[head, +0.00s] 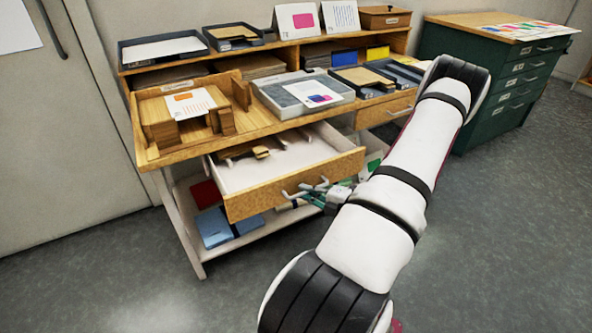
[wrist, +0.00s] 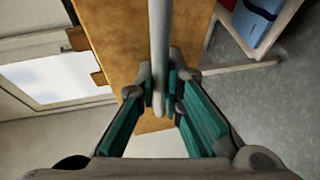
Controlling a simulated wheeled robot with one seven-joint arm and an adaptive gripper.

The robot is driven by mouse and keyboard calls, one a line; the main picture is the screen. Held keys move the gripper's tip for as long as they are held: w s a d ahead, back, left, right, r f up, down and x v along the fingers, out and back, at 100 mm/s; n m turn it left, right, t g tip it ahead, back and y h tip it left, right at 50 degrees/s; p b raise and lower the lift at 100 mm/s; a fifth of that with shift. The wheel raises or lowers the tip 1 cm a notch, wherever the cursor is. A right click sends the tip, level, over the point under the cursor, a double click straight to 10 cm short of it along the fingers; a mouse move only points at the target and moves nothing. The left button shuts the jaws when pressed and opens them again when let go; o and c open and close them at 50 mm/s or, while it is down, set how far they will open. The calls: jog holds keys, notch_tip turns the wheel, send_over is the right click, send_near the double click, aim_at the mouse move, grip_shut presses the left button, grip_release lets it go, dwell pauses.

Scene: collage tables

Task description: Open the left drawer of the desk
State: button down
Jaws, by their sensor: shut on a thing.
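The desk (head: 150,152) is a wooden table with a raised back shelf. Its left drawer (head: 245,203) is pulled well out, with a wooden front and a pale interior holding small wooden pieces. The drawer front (wrist: 125,28) also shows in the wrist view. The drawer's pale bar handle (wrist: 159,45) runs between my fingers. My gripper (wrist: 160,98) is shut on the handle, its green-padded fingers on either side of it. In the head view my gripper (head: 322,193) is at the drawer front, partly hidden by my arm. The right drawer (head: 380,112) appears shut.
The desk top holds a wooden tray with a card (head: 190,102) and a grey tray (head: 283,100). A lower shelf carries a blue box (head: 213,228). A green cabinet (head: 492,80) stands to the right. The grey floor (head: 510,220) in front is clear.

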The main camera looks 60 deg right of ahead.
jog(key=s+a+p, duration=0.2)
jog(key=s+a, duration=0.3)
jog(key=s, duration=0.3)
jog(key=s+a+p, duration=0.2)
jog(key=s+a, duration=0.3)
jog(key=s, duration=0.4)
jog(key=shift+s+a, duration=0.25)
jog(key=shift+a, duration=0.05)
jog(key=c, duration=2)
grip_release()
jog(key=shift+o, duration=0.2)
jog(key=shift+s, duration=0.15)
jog(key=v, duration=1.2)
